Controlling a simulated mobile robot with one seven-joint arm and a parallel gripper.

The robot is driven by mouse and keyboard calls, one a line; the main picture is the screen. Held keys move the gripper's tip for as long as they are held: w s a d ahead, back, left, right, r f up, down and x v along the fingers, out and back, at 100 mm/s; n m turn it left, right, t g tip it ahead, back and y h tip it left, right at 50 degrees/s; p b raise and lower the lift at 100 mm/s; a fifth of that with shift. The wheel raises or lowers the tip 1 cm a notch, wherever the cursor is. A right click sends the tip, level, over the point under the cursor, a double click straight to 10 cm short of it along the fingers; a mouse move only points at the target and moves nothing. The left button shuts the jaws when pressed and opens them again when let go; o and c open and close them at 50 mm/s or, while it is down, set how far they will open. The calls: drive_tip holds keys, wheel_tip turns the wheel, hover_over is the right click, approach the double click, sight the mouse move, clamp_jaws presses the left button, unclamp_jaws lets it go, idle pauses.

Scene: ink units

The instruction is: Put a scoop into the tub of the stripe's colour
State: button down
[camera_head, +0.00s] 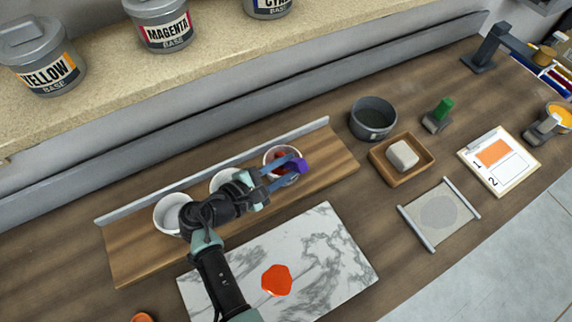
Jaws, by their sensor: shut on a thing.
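Three white tubs stand in a row on a wooden board (130,255): a left tub (164,222), a middle tub (219,184) partly hidden by my arm, and a right tub (267,154) with red material in it. My gripper (295,168) has long blue fingers and is shut on a small purple thing (300,165) over the right tub's right side. The purple thing may be the scoop; its shape is mostly hidden. A card (512,178) at the right bears an orange block and the numbers 1 and 2. I cannot make out a separate stripe.
A marble slab (340,255) with an orange-red blob (277,280) lies in front of the board. To the right are a grey bowl (373,125), a wooden dish (425,168) with a pale block, and a framed screen (418,232). Labelled base cans (165,30) stand on the upper shelf.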

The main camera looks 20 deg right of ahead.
wheel_tip(320, 180, up, 8)
drive_tip(key=p, duration=0.6)
drive_tip(key=shift+r+p, duration=0.2)
drive_tip(key=shift+p, duration=0.2)
